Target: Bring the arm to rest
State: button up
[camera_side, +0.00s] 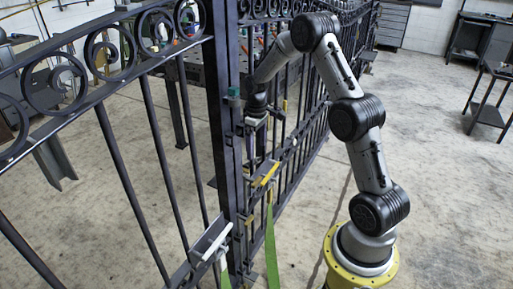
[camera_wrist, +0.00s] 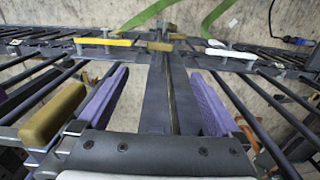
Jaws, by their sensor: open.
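My gripper (camera_side: 257,140) is at the middle of the dark metal scroll gate (camera_side: 229,110), pointing down beside its upright posts. In the wrist view my gripper (camera_wrist: 158,85) is open. Its two purple-padded fingers stand wide apart, with a dark post (camera_wrist: 170,95) running between them. Gaps show between the pads and the post, and nothing is gripped. My arm is bent in a high arch from its base at the right to the gate. Part of the gripper is hidden by the gate bars in the side view.
A yellow-handled piece (camera_side: 267,174) and a white-handled piece (camera_side: 215,242) sit on the gate below my gripper. Green straps (camera_side: 271,245) hang there. A dark table (camera_side: 490,95) stands at right. The concrete floor right of my arm is clear.

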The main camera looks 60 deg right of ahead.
jog(key=s+a+r+n+t, duration=0.1)
jog(key=s+a+r, duration=0.4)
jog(key=a+r, duration=0.3)
jog(key=s+a+r+t, duration=0.1)
jog(key=s+a+r, duration=0.4)
jog(key=a+r, duration=0.3)
jog(key=s+a+r+t, duration=0.1)
jog(key=s+a+r, duration=0.1)
jog(key=s, duration=0.5)
jog(key=s+a+r+m+t, duration=0.1)
jog(key=s+a+r+t, duration=0.1)
jog(key=s+a, duration=0.3)
jog(key=shift+s+t, duration=0.3)
jog(key=shift+s, duration=0.6)
